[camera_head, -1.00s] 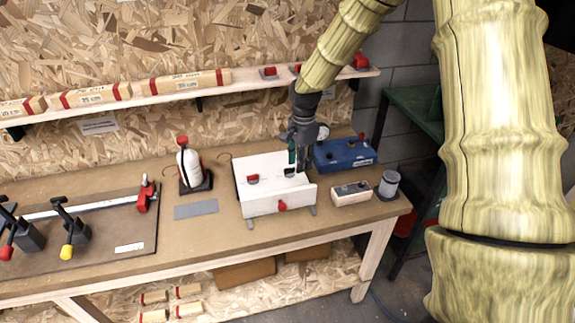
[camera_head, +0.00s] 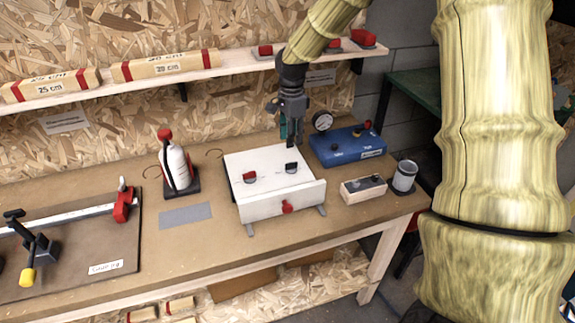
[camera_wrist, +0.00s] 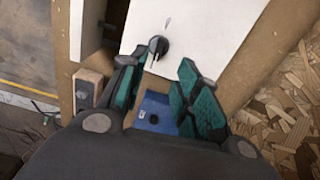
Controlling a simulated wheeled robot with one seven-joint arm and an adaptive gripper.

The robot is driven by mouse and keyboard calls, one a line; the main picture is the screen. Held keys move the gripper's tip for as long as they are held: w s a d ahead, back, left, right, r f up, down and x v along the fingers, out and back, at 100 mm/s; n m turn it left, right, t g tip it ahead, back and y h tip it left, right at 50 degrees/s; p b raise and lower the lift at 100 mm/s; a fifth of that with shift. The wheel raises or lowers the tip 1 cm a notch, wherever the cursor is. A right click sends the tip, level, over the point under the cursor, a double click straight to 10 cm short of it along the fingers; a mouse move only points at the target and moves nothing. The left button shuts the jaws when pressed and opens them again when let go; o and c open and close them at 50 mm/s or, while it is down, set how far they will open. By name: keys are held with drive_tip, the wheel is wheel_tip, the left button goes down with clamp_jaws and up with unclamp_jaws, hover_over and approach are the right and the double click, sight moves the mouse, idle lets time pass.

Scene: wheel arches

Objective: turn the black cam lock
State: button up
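The black cam lock (camera_head: 291,167) sits on the top of the white box (camera_head: 262,203), at the right of a red cam lock (camera_head: 250,177). In the wrist view the black cam lock (camera_wrist: 158,45) shows as a round dark knob with a pale edge, just beyond the fingertips. My gripper (camera_head: 291,143) is above the back of the white box, close behind the black cam lock. In the wrist view my gripper (camera_wrist: 155,70) has its teal-padded fingers spread, with nothing between them. The fingers look apart from the knob.
A blue box with knobs and a gauge (camera_head: 340,148) stands close right of the white box. A small wooden switch box (camera_head: 363,190) and a grey cup (camera_head: 404,176) are at front right. A white bottle (camera_head: 178,164) stands left. The wooden shelf (camera_head: 230,66) runs behind.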

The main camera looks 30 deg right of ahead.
sight(291, 163)
drive_tip(key=shift+s+f+p, duration=0.1)
drive_tip(key=shift+f+p, duration=1.55)
drive_tip(key=shift+f, duration=3.65)
clamp_jaws()
